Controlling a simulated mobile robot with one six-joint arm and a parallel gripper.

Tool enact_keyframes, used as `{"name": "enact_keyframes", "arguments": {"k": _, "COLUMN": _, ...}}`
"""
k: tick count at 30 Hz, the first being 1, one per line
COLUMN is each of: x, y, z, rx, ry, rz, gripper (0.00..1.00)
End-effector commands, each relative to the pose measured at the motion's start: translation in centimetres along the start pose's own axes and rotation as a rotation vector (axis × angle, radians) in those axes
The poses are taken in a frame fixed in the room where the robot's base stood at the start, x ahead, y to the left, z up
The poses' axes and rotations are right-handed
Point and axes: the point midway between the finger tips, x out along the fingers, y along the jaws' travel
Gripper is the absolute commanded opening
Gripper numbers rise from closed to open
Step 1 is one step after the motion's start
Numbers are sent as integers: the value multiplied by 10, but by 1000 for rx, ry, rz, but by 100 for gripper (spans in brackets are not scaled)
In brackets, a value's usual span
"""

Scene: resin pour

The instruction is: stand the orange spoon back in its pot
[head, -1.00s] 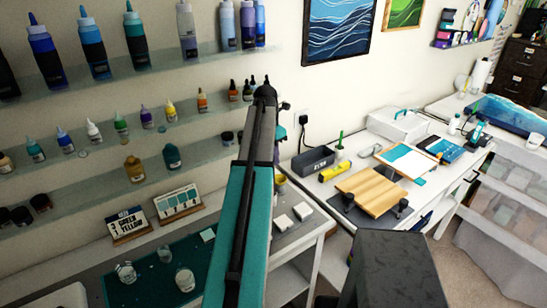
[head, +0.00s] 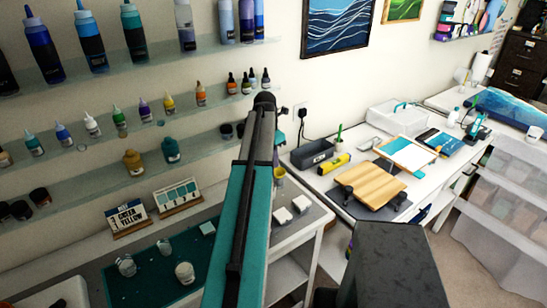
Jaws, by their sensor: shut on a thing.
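My arm rises through the middle of the head view and hides part of the bench behind it. My gripper is not visible; it cannot be made out past the arm. I cannot see the orange spoon. A small yellowish pot (head: 280,177) stands on the bench just right of the arm, partly hidden by it. I cannot tell whether it is the spoon's pot or what is in it.
Clear cups (head: 185,272) stand on a dark teal mat (head: 155,250) at lower left. White blocks (head: 300,203) lie right of the arm. A wooden board (head: 370,184) and a grey bin (head: 312,154) are on the right bench. Shelves (head: 130,60) of bottles line the wall.

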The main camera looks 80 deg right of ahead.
Motion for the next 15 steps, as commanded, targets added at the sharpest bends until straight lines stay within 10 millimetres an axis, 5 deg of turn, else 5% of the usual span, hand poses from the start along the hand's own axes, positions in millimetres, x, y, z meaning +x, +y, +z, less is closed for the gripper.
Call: {"name": "enact_keyframes", "arguments": {"k": 15, "x": 28, "y": 0, "z": -4, "rx": 0, "ry": 0, "rz": 0, "gripper": 0}}
